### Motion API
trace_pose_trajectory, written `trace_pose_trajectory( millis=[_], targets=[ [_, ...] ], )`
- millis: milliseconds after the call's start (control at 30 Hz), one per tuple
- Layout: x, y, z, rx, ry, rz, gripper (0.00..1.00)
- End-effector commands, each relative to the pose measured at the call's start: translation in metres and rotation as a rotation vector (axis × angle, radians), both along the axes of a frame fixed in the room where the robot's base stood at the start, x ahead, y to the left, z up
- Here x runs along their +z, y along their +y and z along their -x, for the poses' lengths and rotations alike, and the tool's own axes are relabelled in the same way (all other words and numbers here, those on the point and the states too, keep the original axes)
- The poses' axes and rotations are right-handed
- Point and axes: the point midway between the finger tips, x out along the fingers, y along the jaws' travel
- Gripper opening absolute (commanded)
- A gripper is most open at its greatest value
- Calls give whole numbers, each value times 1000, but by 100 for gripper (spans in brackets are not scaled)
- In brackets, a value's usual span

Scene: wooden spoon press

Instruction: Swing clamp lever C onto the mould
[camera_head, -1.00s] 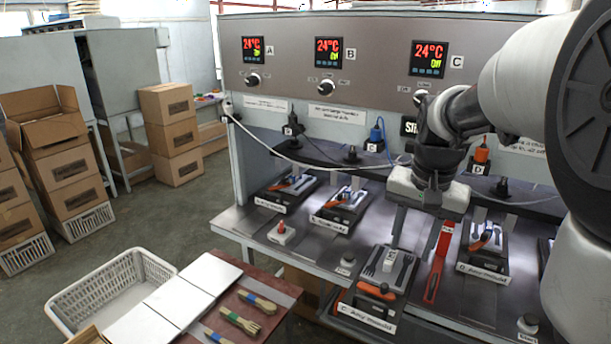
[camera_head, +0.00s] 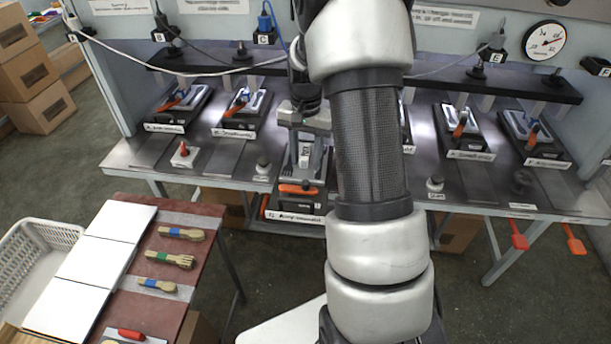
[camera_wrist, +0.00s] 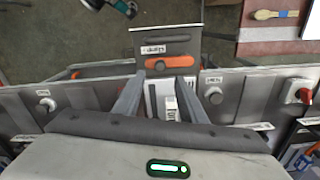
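Mould C (camera_head: 295,214) is a dark, pulled-out press unit with a label on its front edge. Its clamp lever has an orange handle (camera_head: 298,189) lying low across the front of the mould. In the wrist view the orange handle (camera_wrist: 172,62) is beyond my fingertips. My gripper (camera_head: 304,164) hangs above the mould's rear part, pointing down. In the wrist view my gripper (camera_wrist: 161,78) is open, its two grey fingers apart, with a pale block (camera_wrist: 168,100) of the mould showing between them. I cannot tell whether the fingers touch anything.
Other moulds with orange levers stand on both sides, such as one at left (camera_head: 240,112) and one at right (camera_head: 462,135). A red button box (camera_head: 185,155) sits on the bench. A side table (camera_head: 188,212) holds wooden spoons and white panels. A white basket (camera_head: 62,233) is at far left.

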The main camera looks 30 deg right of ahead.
Motion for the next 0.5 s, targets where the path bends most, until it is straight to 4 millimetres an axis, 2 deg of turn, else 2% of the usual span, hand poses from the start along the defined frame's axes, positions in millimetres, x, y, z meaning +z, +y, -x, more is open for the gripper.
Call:
trace_pose_trajectory(
  millis=[33, 200, 300, 500],
  targets=[
    [-12, 0, 1, 0, 6, -2, 38],
    [-45, 0, 1, -1, 4, -1, 38],
    [-59, 0, 1, -1, 2, -1, 38],
    [-73, 0, 0, -1, 0, 0, 38]
  ],
)
